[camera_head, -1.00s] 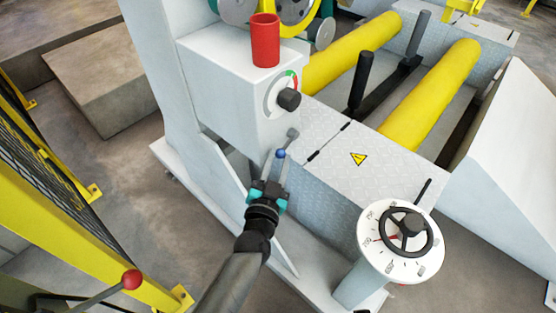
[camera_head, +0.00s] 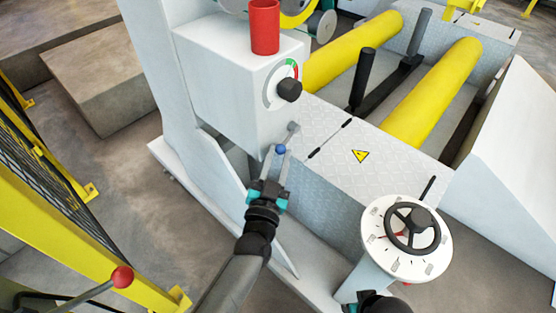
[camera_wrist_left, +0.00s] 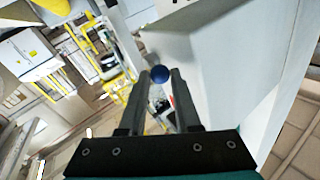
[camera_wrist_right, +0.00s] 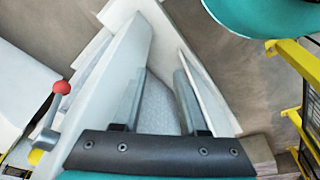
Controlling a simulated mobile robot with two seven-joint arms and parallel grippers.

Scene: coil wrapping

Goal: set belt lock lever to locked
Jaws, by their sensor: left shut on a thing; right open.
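The lever with a blue ball knob (camera_head: 281,149) sits at the lower front of the white machine housing, its grey arm running up to a pivot (camera_head: 294,127). My left gripper (camera_head: 275,158) is shut on the blue knob from below. In the left wrist view the blue ball (camera_wrist_left: 160,74) shows between the fingertips. My right gripper (camera_wrist_right: 158,85) is open and empty in the right wrist view, with a pale panel and tread plate beyond it. Which position the lever is in cannot be read, as no marking shows by it.
A dial with a black handwheel (camera_head: 412,229) stands at the lower right. Above the lever are a black knob (camera_head: 289,89) and a red cylinder (camera_head: 264,27). A red-ball lever (camera_head: 122,277) and yellow fence (camera_head: 75,215) are at the left. Yellow rollers (camera_head: 432,93) lie behind.

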